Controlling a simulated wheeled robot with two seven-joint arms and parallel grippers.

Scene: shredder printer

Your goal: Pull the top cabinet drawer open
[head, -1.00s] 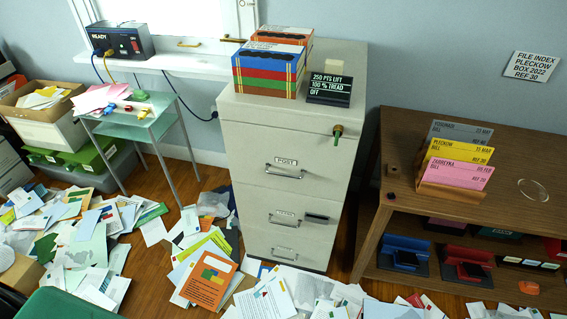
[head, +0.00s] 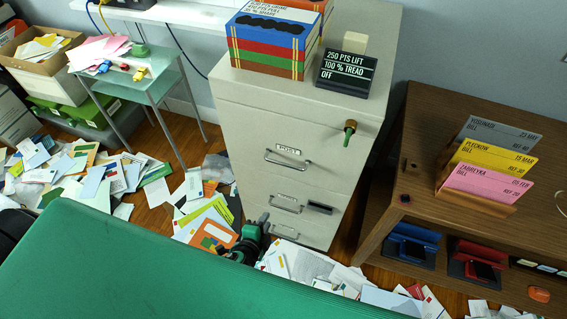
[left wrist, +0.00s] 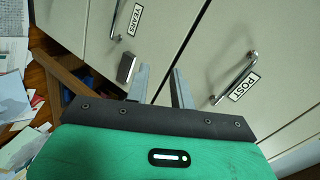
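The grey filing cabinet (head: 300,115) stands upright in the middle of the head view. Its top drawer (head: 255,135) bears a POST label and a metal bar handle (head: 287,160); it looks shut. The same handle shows in the left wrist view (left wrist: 236,80), right of my fingers. My left gripper (head: 264,222) is low in front of the cabinet, below the POST handle and near the lower drawers. In the left wrist view its two fingers (left wrist: 160,82) are apart with nothing between them. My right gripper is out of view.
A green-handled key (head: 349,132) sticks out near the cabinet's upper right. A wooden shelf (head: 420,200) is to the right. Papers (head: 100,180) litter the floor. A lower drawer has a dark block (head: 320,208).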

